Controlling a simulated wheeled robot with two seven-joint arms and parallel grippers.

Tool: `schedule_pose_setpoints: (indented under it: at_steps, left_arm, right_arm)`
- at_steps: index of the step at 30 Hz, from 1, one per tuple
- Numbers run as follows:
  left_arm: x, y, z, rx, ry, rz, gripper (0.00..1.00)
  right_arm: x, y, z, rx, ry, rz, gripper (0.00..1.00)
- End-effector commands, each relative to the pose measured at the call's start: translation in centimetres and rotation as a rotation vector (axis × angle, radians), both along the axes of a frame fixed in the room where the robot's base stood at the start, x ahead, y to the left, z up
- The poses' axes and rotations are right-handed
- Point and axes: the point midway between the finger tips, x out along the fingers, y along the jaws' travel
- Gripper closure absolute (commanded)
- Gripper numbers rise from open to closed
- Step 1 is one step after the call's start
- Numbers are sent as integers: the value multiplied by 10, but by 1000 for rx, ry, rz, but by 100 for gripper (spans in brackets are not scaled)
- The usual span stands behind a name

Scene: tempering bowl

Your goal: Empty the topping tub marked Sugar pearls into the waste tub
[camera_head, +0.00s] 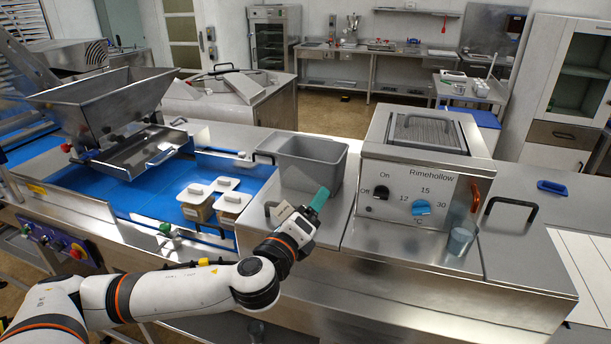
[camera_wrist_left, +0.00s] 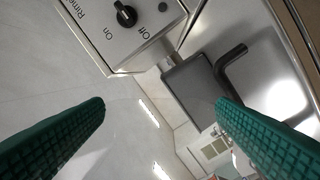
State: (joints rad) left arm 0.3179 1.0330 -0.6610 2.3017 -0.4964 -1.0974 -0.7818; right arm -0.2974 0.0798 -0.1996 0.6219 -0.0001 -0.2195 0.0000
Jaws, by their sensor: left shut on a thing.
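Lidded topping tubs stand grouped on the blue belt: one at the left (camera_head: 196,210), one at the back (camera_head: 227,183), one at the front right (camera_head: 231,214). Each has a white lid; no label is readable, so I cannot tell which is Sugar pearls. The open grey tub (camera_head: 312,172), apparently the waste tub, stands right of them; it also shows in the left wrist view (camera_wrist_left: 192,88). My left gripper (camera_head: 319,200) is in front of the grey tub, above the steel top. Its green fingers (camera_wrist_left: 160,105) have a gap between them; what they grip cannot be made out. My right gripper is out of view.
The Rimehollow machine (camera_head: 418,190), with knobs on its front, stands right of the grey tub. A small blue-grey cup (camera_head: 460,241) is at its front right. Black handles (camera_head: 512,203) rise from the steel top. A steel hopper (camera_head: 105,105) stands at the left.

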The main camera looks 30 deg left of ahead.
Motion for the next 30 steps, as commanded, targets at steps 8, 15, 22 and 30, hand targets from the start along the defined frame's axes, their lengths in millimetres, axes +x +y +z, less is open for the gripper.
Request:
schedule_pose_setpoints:
  at_steps: [8, 15, 22, 30]
  left_arm:
    - [-82, -55, -69, -8, 12, -79, 52]
    - [-128, -87, -105, -5, 9, -124, 52]
    - [-143, -99, -117, -10, 3, -139, 52]
    - [-142, -97, -151, 1, 0, -140, 52]
  right_arm:
    - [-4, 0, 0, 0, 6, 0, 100]
    - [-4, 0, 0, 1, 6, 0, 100]
    - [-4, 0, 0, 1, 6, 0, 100]
    - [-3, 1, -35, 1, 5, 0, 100]
